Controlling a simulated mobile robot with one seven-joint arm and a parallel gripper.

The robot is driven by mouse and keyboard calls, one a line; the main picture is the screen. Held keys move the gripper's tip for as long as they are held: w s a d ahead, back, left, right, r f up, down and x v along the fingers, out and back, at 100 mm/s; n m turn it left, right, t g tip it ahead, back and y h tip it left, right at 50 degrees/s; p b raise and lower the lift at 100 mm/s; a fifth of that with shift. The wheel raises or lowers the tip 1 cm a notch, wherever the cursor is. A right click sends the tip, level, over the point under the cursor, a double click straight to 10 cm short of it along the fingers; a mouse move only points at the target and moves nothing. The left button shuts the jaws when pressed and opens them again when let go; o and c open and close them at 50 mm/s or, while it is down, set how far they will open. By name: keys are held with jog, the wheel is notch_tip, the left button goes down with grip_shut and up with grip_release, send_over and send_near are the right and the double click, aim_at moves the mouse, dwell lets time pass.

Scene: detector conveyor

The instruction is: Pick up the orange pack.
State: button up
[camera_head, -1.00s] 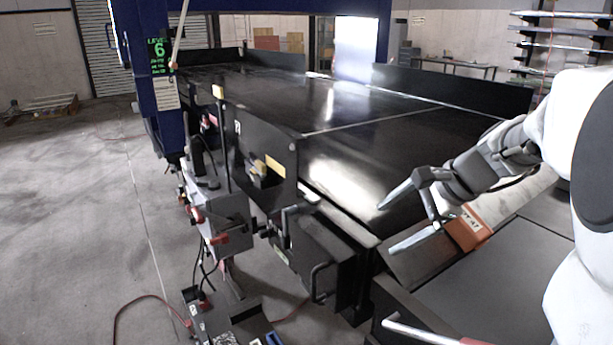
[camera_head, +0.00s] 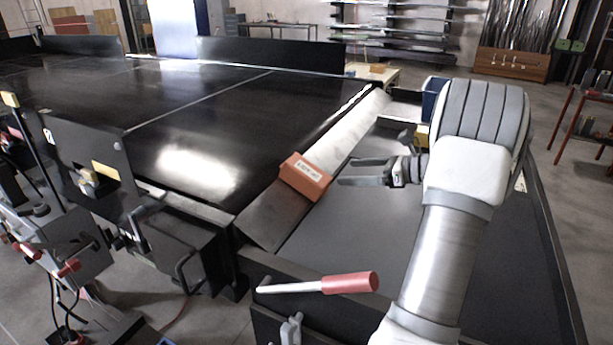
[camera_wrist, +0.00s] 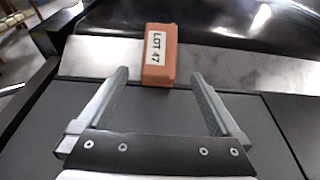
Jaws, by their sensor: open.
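The orange pack (camera_head: 304,177) is a brick-shaped block with a white label. It lies on the sloped metal strip (camera_head: 345,143) between the black conveyor and the grey surface. In the wrist view the pack (camera_wrist: 159,68) sits ahead of my gripper, roughly centred between the finger lines, and its label reads "LOT 47". My gripper (camera_head: 345,172) is open and empty, just right of the pack in the head view. In the wrist view both fingers (camera_wrist: 160,76) are spread apart, with their tips short of most of the pack.
The black conveyor belt (camera_head: 185,120) spreads to the left and back. A grey surface (camera_head: 345,235) lies under my arm. A blue bin (camera_head: 432,98) is behind my arm.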

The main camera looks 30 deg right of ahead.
aim_at(314, 172)
jog(key=p+x, duration=0.2)
jog(key=x, duration=1.2)
jog(key=shift+w+a+f+p, duration=0.15)
jog(key=shift+w+p, duration=0.05)
jog(key=shift+p, duration=0.15)
jog(key=c, duration=1.5)
grip_shut()
